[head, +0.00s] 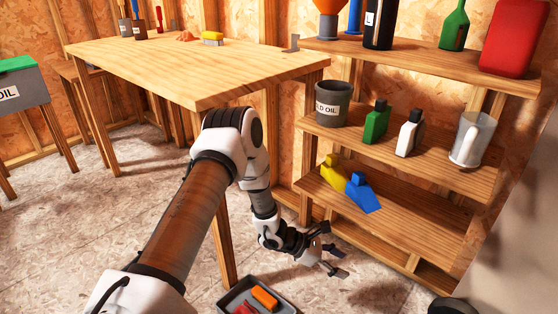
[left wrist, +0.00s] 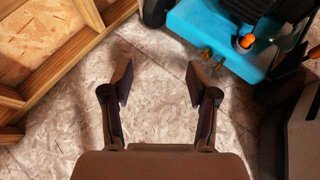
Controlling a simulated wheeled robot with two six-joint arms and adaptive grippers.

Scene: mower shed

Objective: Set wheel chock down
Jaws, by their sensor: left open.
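My left gripper (head: 333,252) is low over the floor, in front of the shelf unit. In the left wrist view its two fingers (left wrist: 158,82) are apart, with only bare floor between them. I see no wheel chock between the fingers. A yellow wedge-like piece (head: 334,173) and a blue wedge-like piece (head: 364,194) lie on the lower shelf; I cannot tell whether either is a wheel chock. My right gripper is not in view.
A blue mower (left wrist: 215,32) stands just beyond the fingers. The wooden shelf unit (head: 420,215) bears bottles and a jug. A tray (head: 232,300) with orange and red items lies on the floor near the workbench (head: 170,65). The floor (left wrist: 150,120) under the gripper is clear.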

